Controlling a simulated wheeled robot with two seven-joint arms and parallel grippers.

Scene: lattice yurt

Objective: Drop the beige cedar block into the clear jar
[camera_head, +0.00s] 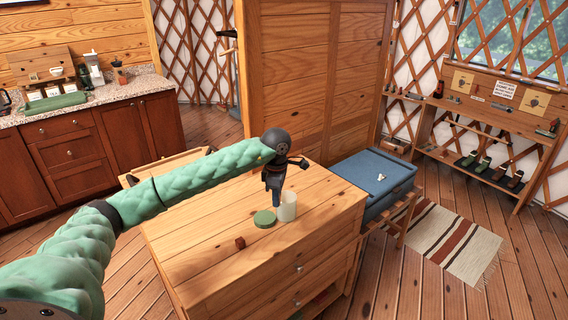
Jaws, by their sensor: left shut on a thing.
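The clear jar (287,207), pale and see-through, stands upright and open on the wooden chest of drawers. My left gripper (276,205) points down just left of the jar, close to its wall; I cannot tell whether they touch. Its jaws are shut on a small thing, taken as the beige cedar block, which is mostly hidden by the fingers. A round green lid (264,218) lies flat left of the jar. My right gripper is out of view.
A small reddish-brown block (240,243) lies on the chest top (200,255), nearer than the lid. The chest's left and front top is otherwise clear. A tall wooden panel (310,80) stands behind. A blue box (372,178) stands to the right.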

